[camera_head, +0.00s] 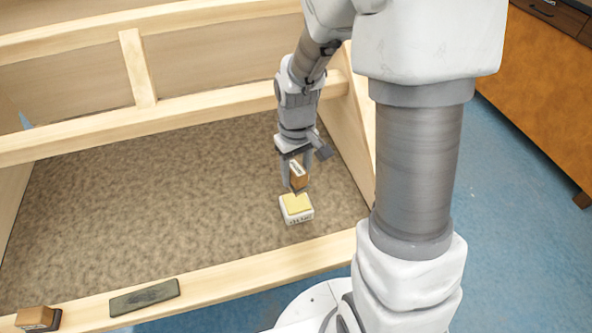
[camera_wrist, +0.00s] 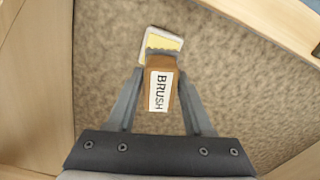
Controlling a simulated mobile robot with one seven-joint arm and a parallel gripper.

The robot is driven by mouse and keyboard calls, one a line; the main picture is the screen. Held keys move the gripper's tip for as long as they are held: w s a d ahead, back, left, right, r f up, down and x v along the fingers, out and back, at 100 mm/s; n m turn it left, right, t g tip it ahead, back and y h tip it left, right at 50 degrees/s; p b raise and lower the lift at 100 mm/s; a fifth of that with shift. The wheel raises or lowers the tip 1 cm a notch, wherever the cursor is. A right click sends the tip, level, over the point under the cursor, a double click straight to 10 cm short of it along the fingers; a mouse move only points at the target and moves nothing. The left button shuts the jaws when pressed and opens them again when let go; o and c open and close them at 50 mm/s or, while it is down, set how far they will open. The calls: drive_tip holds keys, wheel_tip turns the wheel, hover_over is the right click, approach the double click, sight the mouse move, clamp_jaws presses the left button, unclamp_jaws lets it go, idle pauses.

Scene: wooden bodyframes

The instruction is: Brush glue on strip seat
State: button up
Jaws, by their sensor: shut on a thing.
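My gripper (camera_head: 299,170) is shut on a brown block brush (camera_head: 299,175) with a white label. In the wrist view the brush (camera_wrist: 160,88) sits between the two fingers, and its label reads "BRUSH". A small white glue pot (camera_head: 297,208) with a pale yellow top stands on the carpeted panel, right below the brush. In the wrist view the pot (camera_wrist: 153,40) shows just past the brush's wavy bristle end, which overlaps it. I cannot tell whether the bristles touch the glue. No strip seat can be made out for certain.
A wooden frame (camera_head: 200,283) surrounds the brown carpeted panel (camera_head: 150,200). A dark grey-green strip-like block (camera_head: 145,297) lies on the front rail. A brown block with a dark edge (camera_head: 38,318) sits at the front left corner. An orange-brown cabinet (camera_head: 545,90) stands at right.

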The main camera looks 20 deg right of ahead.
drive_tip(key=shift+f, duration=0.1)
drive_tip(key=shift+f+b, duration=2.55)
drive_tip(key=shift+f, duration=0.35)
drive_tip(key=shift+f+b, duration=0.35)
drive_tip(key=shift+f, duration=0.25)
drive_tip(key=shift+r, duration=0.1)
wheel_tip(320, 180, up, 7)
drive_tip(key=p, duration=0.6)
